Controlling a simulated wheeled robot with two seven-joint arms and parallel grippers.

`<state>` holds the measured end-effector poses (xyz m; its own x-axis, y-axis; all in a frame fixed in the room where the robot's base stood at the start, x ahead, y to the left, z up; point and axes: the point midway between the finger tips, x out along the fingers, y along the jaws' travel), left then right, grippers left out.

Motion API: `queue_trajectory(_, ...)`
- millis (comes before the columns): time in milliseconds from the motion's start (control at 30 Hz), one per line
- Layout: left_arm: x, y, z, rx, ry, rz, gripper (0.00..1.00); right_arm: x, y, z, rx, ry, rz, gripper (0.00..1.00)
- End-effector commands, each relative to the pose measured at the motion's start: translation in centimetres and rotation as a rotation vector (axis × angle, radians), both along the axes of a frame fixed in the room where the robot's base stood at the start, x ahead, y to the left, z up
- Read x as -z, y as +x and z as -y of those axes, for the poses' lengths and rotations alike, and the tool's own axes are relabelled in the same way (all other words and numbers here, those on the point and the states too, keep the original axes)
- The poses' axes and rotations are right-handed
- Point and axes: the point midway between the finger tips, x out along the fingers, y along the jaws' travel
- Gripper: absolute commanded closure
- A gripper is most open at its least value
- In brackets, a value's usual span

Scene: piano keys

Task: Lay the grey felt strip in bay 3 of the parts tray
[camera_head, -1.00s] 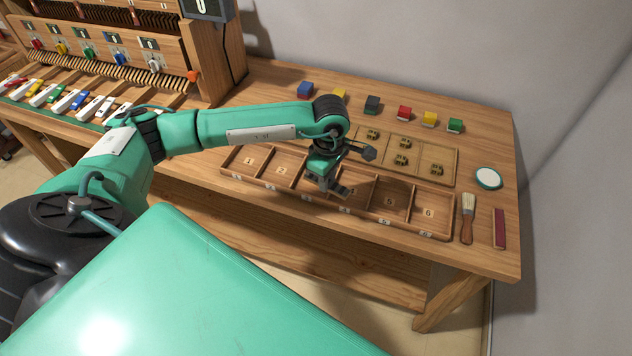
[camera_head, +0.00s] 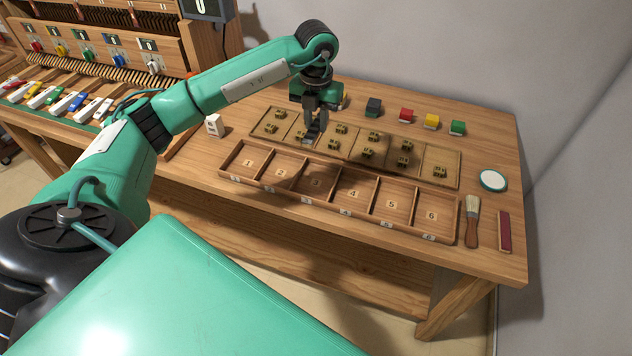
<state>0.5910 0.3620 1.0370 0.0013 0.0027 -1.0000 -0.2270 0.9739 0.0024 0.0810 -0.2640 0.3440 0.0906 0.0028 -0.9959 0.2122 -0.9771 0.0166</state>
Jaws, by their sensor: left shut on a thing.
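My left gripper (camera_head: 314,136) is over the left-middle part of the board with brass clips, behind the parts tray (camera_head: 330,209). It points down and is shut on a small greyish piece (camera_head: 311,134), which looks like the grey felt strip; the fingers hide most of it. I cannot tell whether the piece touches the board. The tray has numbered bays, 1 at the left to 6 at the right. Bay 3 (camera_head: 316,183) is in front of the gripper, in shadow, and no strip can be made out in it. My right gripper is not in view.
The clip board (camera_head: 448,158) lies along the tray's back edge. Dark grey (camera_head: 374,107), red (camera_head: 406,115), yellow (camera_head: 431,121) and green (camera_head: 457,127) blocks stand behind it. A brush (camera_head: 472,222), maroon bar (camera_head: 504,230) and round white-topped disc (camera_head: 492,180) lie right. A white block (camera_head: 214,125) stands left.

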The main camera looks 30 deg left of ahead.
Motion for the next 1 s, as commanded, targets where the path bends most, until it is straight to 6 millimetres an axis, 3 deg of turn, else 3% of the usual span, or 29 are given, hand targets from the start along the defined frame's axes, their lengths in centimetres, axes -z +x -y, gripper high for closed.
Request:
queue_trajectory(167, 3.4, -0.2, 0.0, -0.01, 0.0, -0.008, 0.99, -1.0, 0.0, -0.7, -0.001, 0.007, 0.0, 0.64)
queue_trajectory(533, 12.9, -0.1, 0.0, -0.008, 0.0, -0.006, 0.99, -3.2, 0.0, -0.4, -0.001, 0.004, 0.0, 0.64)
queue_trajectory(1000, 18.2, -0.1, 0.1, -0.007, 0.0, -0.005, 0.99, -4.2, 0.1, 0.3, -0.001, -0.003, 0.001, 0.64)
